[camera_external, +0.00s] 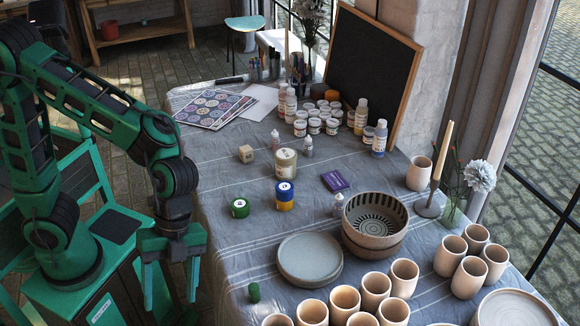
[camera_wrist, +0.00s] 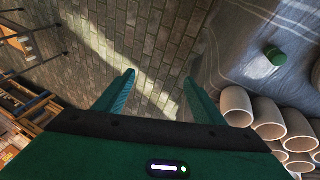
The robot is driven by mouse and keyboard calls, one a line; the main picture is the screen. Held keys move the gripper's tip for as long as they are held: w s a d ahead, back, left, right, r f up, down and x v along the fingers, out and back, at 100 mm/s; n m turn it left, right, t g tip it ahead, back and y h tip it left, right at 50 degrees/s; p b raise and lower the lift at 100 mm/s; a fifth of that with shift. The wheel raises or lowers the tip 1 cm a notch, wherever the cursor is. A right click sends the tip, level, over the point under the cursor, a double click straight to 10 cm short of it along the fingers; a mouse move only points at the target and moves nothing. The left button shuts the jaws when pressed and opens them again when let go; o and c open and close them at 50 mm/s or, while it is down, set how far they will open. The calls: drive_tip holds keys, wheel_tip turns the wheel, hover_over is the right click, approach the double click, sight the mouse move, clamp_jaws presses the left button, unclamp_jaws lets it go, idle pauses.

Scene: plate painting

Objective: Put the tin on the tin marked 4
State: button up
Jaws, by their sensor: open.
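A low green tin (camera_external: 240,208) with a pale round label on its lid stands on the cloth-covered table. To its right a blue tin (camera_external: 285,190) with a label on top sits directly above a yellow band, and I cannot tell whether they are one tin or two stacked. A larger cream tin (camera_external: 286,163) with a labelled lid stands behind. The numbers are too small to read for certain. My gripper (camera_external: 172,285) is open and empty, pointing down beyond the table's left edge, apart from all the tins. In the wrist view its fingers (camera_wrist: 159,79) are apart over brick floor.
A small green cylinder (camera_external: 254,292) stands near the table's front left; it also shows in the wrist view (camera_wrist: 275,56). Plates (camera_external: 309,262), a patterned bowl (camera_external: 375,216) and several clay cups (camera_external: 404,277) crowd the front right. Paint jars stand behind. Cloth around the green tin is clear.

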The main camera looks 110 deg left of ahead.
drive_tip(key=s+d+y, duration=0.2)
drive_tip(key=s+d, duration=0.2)
drive_tip(key=s, duration=0.8)
drive_tip(key=s+d+r+y, duration=0.1)
drive_tip(key=s+d, duration=0.3)
drive_tip(key=s, duration=0.8)
drive_tip(key=shift+s+n+y, duration=0.15)
drive_tip(key=shift+n+y, duration=0.15)
drive_tip(key=shift+y, duration=0.6)
drive_tip(key=shift+r, duration=0.1)
